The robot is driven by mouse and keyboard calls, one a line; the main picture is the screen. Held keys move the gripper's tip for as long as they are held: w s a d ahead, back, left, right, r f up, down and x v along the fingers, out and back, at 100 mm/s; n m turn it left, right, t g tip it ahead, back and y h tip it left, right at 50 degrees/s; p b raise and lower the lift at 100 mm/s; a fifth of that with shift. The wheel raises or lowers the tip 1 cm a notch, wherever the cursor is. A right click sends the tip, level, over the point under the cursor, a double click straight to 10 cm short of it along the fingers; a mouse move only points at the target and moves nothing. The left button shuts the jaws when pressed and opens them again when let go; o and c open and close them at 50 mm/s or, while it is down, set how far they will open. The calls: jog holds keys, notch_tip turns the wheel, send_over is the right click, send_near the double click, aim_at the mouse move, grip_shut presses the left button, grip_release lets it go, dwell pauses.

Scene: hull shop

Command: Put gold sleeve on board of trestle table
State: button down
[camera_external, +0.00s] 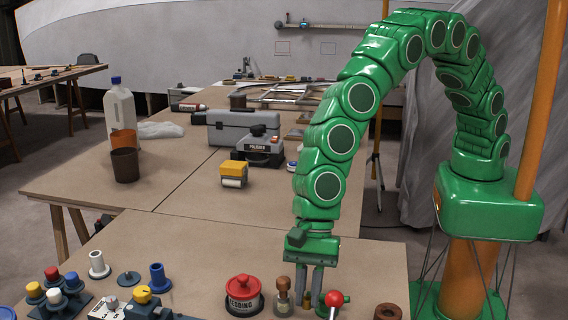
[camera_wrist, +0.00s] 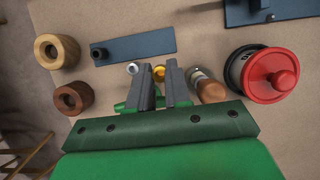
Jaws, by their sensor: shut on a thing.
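The gold sleeve (camera_external: 307,299) is small and sits between the two fingertips of my gripper (camera_external: 310,303), low over the near tabletop. In the wrist view the gold sleeve (camera_wrist: 159,72) shows as a bit of gold between the tips of my gripper (camera_wrist: 161,78), which is shut on it. The fingers hide much of it, and I cannot tell if it touches the table. Beige boards on trestle legs (camera_external: 95,195) run across the middle; another trestle table (camera_external: 60,80) with small items stands at the far left.
A red-lidded tin (camera_external: 243,294), a wood-handled tool (camera_external: 283,297), a red ball knob (camera_external: 334,299) and a brown ring (camera_external: 388,312) crowd around my gripper. A yellow block (camera_external: 234,173), polisher box (camera_external: 262,148), toolbox (camera_external: 240,127) and brown cup (camera_external: 125,164) stand farther back. Bare board lies between.

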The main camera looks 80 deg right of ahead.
aim_at(306, 298)
jog(key=shift+w+a+f, duration=0.25)
jog(key=shift+a+f, duration=0.1)
jog(key=shift+f, duration=1.65)
jog(key=shift+f, duration=0.1)
jog(key=c, duration=1.4)
grip_release()
jog(key=shift+o, duration=0.2)
jog(key=v, duration=1.2)
